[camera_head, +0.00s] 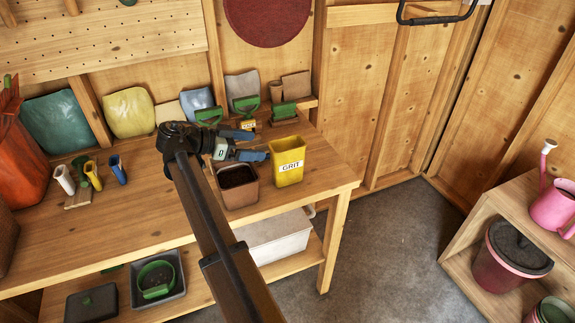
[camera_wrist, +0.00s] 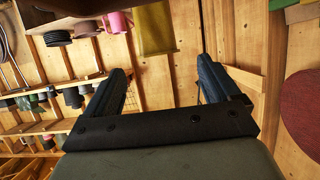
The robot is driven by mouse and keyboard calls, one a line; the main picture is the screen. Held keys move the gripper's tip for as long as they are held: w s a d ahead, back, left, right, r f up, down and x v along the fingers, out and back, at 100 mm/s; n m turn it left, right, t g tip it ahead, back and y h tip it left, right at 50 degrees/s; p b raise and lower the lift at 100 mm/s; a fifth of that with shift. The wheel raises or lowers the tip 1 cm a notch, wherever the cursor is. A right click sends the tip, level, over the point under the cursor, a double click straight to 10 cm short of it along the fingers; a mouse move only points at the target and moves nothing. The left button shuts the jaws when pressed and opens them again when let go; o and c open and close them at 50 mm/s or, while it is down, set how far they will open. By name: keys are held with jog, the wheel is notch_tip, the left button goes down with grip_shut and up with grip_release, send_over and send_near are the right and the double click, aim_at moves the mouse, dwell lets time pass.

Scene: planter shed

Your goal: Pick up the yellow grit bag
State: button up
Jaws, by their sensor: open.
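The yellow grit bag (camera_head: 288,165), labelled GRIT, stands upright with an open top near the right end of the wooden workbench. My gripper (camera_head: 262,146) is open and empty. It is left of the bag at about rim height, fingers pointing right toward it, with a small gap seemingly between them. In the wrist view, a yellow shape (camera_wrist: 155,30), likely the bag, shows at the top beyond the spread fingers (camera_wrist: 163,66). My arm hides part of the bench.
A brown pot with dark soil (camera_head: 240,193) stands just left of the bag, below my gripper. Green-handled tools (camera_head: 247,104) and a small yellow packet (camera_head: 248,125) lie behind. The bench (camera_head: 325,170) is clear right of the bag.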

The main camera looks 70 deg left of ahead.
send_near(287, 148)
jog(key=w+d, duration=0.2)
jog(key=w, duration=0.1)
jog(key=shift+w+d, duration=0.1)
jog(key=shift+w, duration=0.2)
jog(key=shift+x, duration=2.6)
jog(key=shift+d, duration=0.1)
grip_shut()
